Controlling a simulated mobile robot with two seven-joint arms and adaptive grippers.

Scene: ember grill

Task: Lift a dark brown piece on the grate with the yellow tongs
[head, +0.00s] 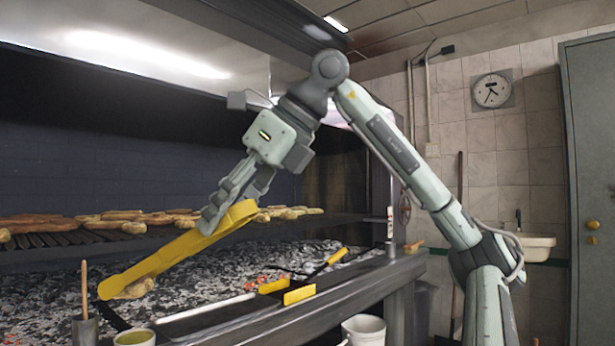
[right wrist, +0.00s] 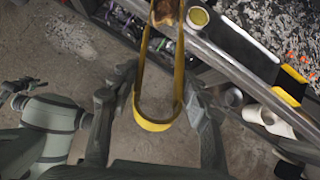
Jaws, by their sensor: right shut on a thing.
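My right gripper (head: 218,212) is shut on the yellow tongs (head: 180,252), near their bent end. The tongs slant down to the left, in front of the grate (head: 62,239). A brown piece (head: 136,288) sits between the tong tips, held clear in front of the grate and above the ember bed's front. In the right wrist view the tongs (right wrist: 154,125) point away, with the brown piece (right wrist: 166,11) between their tips. Several tan and reddish-brown pieces (head: 120,215) lie on the grate.
Ash-grey embers (head: 215,275) glow red in places below the grate. A small cup (head: 134,338) and a wooden-handled tool (head: 84,290) stand at the front left. A yellow-and-black tool (head: 300,293) lies along the metal ledge. A white bucket (head: 364,330) stands below.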

